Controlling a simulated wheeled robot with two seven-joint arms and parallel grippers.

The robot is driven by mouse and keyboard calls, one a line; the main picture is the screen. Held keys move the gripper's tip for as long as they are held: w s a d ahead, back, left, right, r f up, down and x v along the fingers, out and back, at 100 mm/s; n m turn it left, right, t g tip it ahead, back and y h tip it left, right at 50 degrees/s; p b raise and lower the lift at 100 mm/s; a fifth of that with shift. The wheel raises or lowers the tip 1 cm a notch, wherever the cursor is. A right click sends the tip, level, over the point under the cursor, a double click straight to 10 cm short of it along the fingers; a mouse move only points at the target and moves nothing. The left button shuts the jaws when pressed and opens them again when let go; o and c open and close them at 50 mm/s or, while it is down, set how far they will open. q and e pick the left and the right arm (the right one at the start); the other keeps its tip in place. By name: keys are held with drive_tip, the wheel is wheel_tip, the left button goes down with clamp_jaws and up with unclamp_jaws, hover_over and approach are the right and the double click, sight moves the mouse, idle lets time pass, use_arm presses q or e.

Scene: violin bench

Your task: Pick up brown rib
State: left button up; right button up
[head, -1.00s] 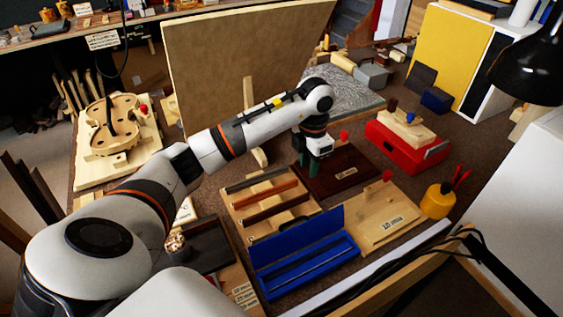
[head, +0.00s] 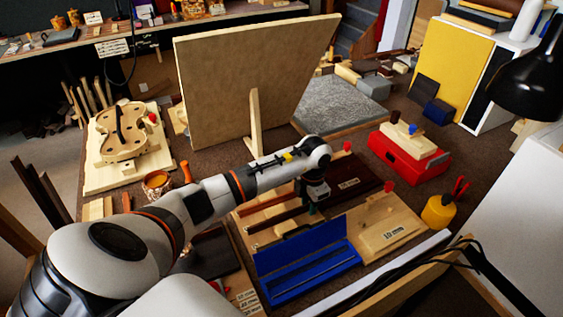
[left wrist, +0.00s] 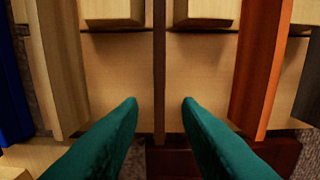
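The brown rib (left wrist: 159,70) is a thin dark strip standing on edge in a pale wooden rack. In the left wrist view it runs down the middle, and its near end lies between the two fingers. In the head view the brown rib (head: 278,218) shows on the rack (head: 243,226), partly covered by my arm. My left gripper (left wrist: 160,101) is open, with green fingers on either side of the strip and a gap on both sides. My right gripper is out of view.
In the left wrist view an orange rib (left wrist: 262,65) stands to the right and a tan rib (left wrist: 55,70) to the left. An open blue case (head: 306,262) lies in front of the rack. A dark red board (head: 350,182) lies behind the gripper.

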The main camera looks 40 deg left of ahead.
use_arm(q)
drive_tip(key=shift+c, duration=0.3)
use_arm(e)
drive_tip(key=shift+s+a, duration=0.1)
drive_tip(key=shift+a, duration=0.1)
use_arm(q)
clamp_jaws()
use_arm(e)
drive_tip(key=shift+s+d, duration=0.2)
use_arm(q)
drive_tip(key=shift+r, duration=0.1)
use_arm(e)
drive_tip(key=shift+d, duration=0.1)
